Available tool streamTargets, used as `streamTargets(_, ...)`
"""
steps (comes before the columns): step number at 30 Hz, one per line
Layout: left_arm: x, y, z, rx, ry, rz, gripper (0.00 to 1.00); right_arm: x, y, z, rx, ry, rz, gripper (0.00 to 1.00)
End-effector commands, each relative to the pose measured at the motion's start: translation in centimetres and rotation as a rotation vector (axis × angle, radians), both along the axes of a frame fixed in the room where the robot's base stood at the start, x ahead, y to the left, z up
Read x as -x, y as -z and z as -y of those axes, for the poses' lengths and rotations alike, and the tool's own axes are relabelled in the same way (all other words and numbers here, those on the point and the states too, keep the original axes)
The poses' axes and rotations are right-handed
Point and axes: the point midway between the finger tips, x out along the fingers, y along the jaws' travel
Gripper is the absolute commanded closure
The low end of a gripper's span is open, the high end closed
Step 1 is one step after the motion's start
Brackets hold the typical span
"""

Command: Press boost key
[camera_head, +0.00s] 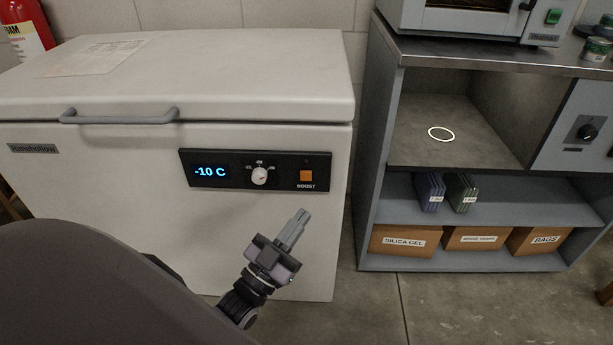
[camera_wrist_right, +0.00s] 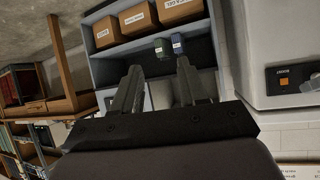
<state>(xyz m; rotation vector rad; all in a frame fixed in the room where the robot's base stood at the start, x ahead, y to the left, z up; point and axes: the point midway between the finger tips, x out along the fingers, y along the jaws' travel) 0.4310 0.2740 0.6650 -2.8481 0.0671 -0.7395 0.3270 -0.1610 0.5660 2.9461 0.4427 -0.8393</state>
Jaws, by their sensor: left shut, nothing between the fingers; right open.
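The boost key (camera_head: 306,176) is an orange square above the word BOOST, at the right end of the dark control panel (camera_head: 220,178) on the white chest freezer (camera_head: 75,180). The panel also has a blue "-10 C" display and a white dial. My left gripper (camera_head: 301,217) is shut and empty. In the head view it appears just below the panel, beneath the key, with its tip pointing up. The key is uncovered. My right gripper (camera_wrist_right: 157,78) is open and empty in the right wrist view, where the key (camera_wrist_right: 308,86) shows at the right edge, upside down.
A grey shelf unit (camera_head: 390,120) stands right of the freezer, holding labelled cardboard boxes (camera_head: 405,240) and small dark cases (camera_head: 430,190). A metal oven-like appliance (camera_head: 470,18) sits on top. Bare floor lies in front. A wooden table or stool (camera_wrist_right: 65,75) shows in the wrist view.

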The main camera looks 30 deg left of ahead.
Motion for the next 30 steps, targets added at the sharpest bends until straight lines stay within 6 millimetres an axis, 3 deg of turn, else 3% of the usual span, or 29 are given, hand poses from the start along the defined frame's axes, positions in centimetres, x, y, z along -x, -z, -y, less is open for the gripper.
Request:
streamTargets(5,-0.9,0.2,-0.6,-0.001,0.000,0.000,1.00,-0.1,0.1,-0.3,-0.001,-0.007,0.009,0.57)
streamTargets(21,-6.7,0.2,-4.1,-0.002,0.000,0.001,1.00,-0.8,-0.5,-2.1,-0.040,-0.046,0.064,0.57)
streamTargets(30,-7.5,0.0,-4.6,0.001,0.000,-0.001,1.00,-1.0,-0.6,-2.4,-0.059,-0.050,0.063,0.57)
